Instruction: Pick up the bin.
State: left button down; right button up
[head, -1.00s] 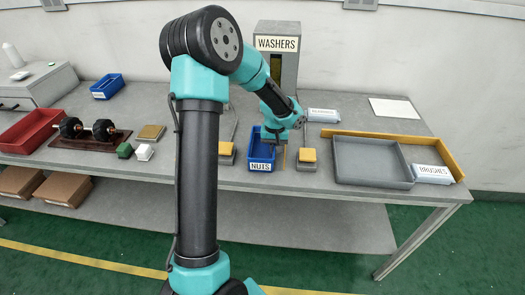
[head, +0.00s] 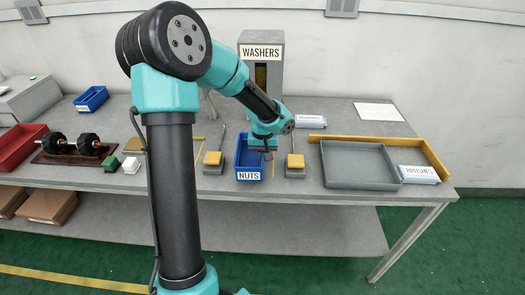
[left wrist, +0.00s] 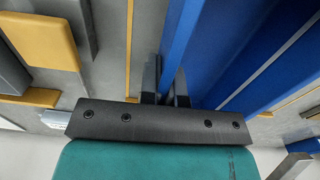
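The blue bin (head: 240,154) labelled NUTS stands on the grey table, below and in front of the WASHERS dispenser. My left gripper (head: 267,150) is at the bin's right side wall, pointing down. In the left wrist view the bin's blue wall (left wrist: 182,40) runs between the two dark fingertips (left wrist: 167,85), which sit close together on either side of it, with little or no gap. The bin appears to rest on the table. Part of the bin's inside is hidden by the gripper. My right gripper is not in view.
Yellow-topped blocks stand left (head: 213,159) and right (head: 295,162) of the bin, close by. The WASHERS dispenser (head: 261,52) is behind. A grey tray (head: 360,165) is at the right. Another blue bin (head: 91,99) is at the far left.

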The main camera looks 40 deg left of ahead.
aim_at(248, 168)
pick_arm(q)
jog(key=s+d+r, duration=0.1)
jog(key=s+d, duration=0.7)
jog(key=shift+s+d, duration=0.25)
jog(key=shift+s, duration=0.1)
jog(key=shift+r, duration=0.1)
